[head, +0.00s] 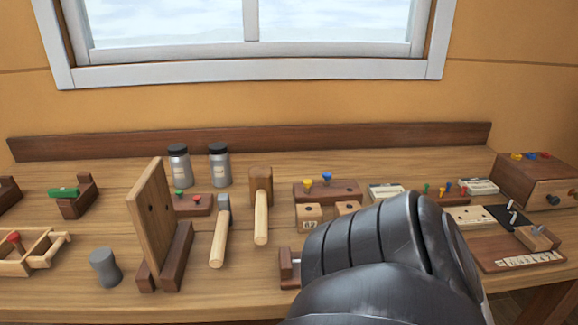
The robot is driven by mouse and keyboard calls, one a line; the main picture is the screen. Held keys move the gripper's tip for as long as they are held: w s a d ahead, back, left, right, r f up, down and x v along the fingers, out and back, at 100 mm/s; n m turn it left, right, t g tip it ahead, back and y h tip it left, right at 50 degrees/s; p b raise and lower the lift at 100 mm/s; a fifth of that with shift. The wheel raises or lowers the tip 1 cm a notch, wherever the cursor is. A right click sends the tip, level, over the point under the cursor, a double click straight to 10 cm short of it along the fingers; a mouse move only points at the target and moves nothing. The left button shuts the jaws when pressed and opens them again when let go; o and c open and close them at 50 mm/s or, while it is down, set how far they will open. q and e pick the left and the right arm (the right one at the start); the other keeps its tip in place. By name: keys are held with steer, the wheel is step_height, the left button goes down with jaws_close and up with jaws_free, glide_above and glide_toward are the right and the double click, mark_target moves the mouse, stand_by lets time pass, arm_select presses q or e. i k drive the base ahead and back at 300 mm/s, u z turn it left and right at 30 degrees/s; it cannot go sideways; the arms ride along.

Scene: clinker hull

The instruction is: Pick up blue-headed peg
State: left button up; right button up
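A blue-headed peg (327,178) stands upright in a dark wooden block (345,190) near the middle of the bench, beside a yellow-headed peg (307,185). A small blue head also shows among coloured heads on top of the drawer box (535,178) at the right. A large dark arm link of mine rises from the bottom edge, right of centre, and covers part of the bench in front of the block. No fingers of either gripper show.
Two jars (179,165) are behind. Small hole blocks (309,216) sit in front. Bare bench (190,299) shows at the front left.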

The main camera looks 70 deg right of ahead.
mark_target(326, 176)
steer(key=z, duration=0.15)
steer(key=k, duration=0.6)
steer(key=z, duration=0.4)
